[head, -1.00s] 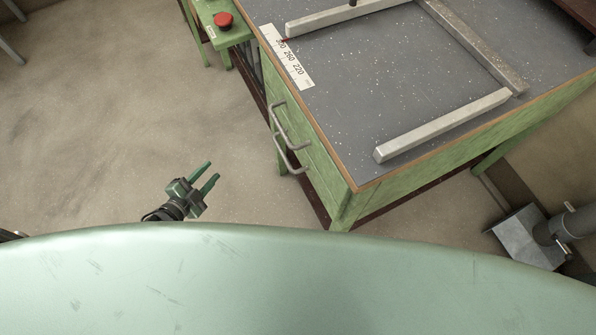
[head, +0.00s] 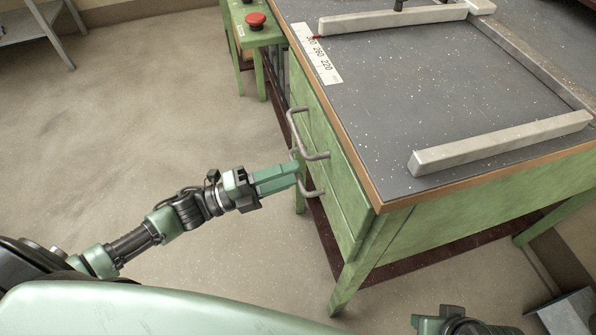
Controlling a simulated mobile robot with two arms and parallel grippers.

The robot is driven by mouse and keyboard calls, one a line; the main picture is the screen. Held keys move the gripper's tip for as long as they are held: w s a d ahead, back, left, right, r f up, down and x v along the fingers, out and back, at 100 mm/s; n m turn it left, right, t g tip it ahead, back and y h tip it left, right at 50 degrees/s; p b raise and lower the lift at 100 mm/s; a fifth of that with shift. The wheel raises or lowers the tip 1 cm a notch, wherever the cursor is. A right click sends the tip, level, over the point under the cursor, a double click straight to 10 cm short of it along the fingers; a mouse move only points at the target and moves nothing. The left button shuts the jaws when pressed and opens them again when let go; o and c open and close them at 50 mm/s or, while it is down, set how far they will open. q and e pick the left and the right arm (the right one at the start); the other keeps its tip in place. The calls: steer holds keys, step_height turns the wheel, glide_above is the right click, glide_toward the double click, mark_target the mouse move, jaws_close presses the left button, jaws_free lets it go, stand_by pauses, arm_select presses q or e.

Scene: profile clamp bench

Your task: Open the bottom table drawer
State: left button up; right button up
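The green table (head: 480,200) has two handled drawers on its left face. The upper grey handle (head: 302,135) is in full view. The bottom drawer's handle (head: 313,192) is partly hidden behind my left gripper. The bottom drawer front (head: 340,222) looks flush with the table, so it appears shut. My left gripper (head: 298,175) has its green fingertips at the bottom handle. The fingers look close together from this angle, and I cannot tell whether they grip the handle. Part of my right arm's end, probably the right gripper (head: 430,322), shows at the bottom edge, cut off.
Pale metal profiles (head: 500,143) and a white scale strip (head: 318,55) lie on the grey tabletop. A red button (head: 256,19) sits on a green stand behind. A grey metal plate (head: 572,312) is at lower right. The floor left of the drawers is clear.

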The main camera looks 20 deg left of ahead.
arm_select(q)
steer(key=shift+x, duration=1.05)
jaws_close()
steer(key=shift+f, duration=0.1)
stand_by(0.6)
